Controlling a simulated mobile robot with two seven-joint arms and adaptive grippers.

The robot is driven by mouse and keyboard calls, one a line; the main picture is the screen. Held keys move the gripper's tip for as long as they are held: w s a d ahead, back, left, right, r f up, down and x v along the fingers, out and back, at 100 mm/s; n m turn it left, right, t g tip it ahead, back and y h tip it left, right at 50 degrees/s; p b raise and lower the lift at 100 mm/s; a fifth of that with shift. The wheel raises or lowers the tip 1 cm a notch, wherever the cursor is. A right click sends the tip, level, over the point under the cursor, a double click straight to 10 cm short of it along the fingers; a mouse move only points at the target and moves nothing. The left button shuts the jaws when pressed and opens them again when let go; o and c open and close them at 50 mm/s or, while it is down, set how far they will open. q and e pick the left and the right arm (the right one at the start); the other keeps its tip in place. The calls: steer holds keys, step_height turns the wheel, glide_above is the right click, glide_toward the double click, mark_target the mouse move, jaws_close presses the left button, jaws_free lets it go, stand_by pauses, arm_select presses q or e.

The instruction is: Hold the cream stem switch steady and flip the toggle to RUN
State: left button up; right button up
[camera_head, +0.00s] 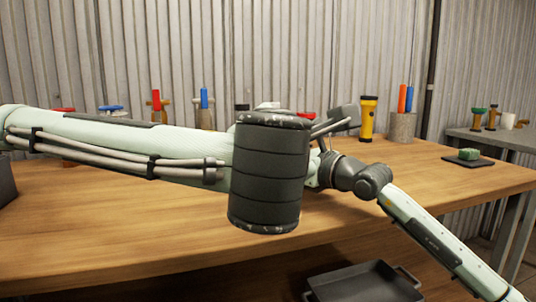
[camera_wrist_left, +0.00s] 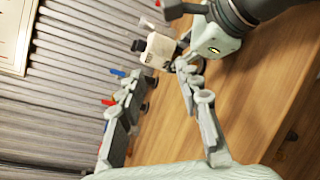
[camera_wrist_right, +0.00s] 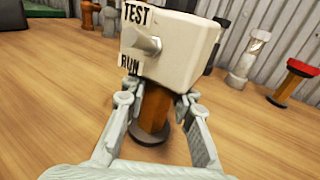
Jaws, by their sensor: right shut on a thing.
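The cream stem switch (camera_wrist_right: 185,42) is a cream box on a brown stem (camera_wrist_right: 155,108) with a dark round base, upright on the table in the right wrist view. TEST is printed above RUN on its face. The metal toggle (camera_wrist_right: 147,44) sticks out between the words and seems tipped towards TEST. My right gripper (camera_wrist_right: 157,100) is shut on the stem just below the box. In the left wrist view the switch (camera_wrist_left: 160,48) lies beyond the fingertips of my left gripper (camera_wrist_left: 160,72), which is open and empty. In the head view my left arm hides the switch.
A yellow-black flashlight (camera_head: 368,118) and a holder (camera_head: 403,127) with orange and blue cylinders stand at the table's back right. Several valve-like items line the back. A red-topped stand (camera_wrist_right: 292,82) is near the switch. A dark tray (camera_head: 365,284) lies below the table's front edge.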

arm_select(q)
steer(key=shift+c, duration=1.2)
steer(key=shift+w+r+n, duration=0.2)
steer(key=shift+w+n, duration=0.05)
steer(key=shift+n, duration=0.15)
steer(key=shift+c, duration=1.2)
steer(key=w+r+n+y, duration=0.1)
steer(key=r+n, duration=0.1)
steer(key=n, duration=0.2)
steer(key=w+r+n+g+y, duration=0.1)
steer(key=w+n, duration=0.1)
steer(key=n, duration=0.3)
steer(key=w+a+r+n+g+y, duration=0.1)
steer(key=w+r+n, duration=0.1)
steer(key=n, duration=0.3)
steer(key=shift+a+r, duration=0.1)
steer(key=shift+r, duration=0.25)
jaws_close()
step_height(320, 180, up, 8)
steer(key=w+m+g+h, duration=0.1)
steer(key=m+g, duration=0.7)
steer(key=m, duration=2.7)
steer(key=shift+w+r+g+h, duration=0.25)
steer(key=shift+w+g+h, duration=0.05)
steer(key=shift+h, duration=0.5)
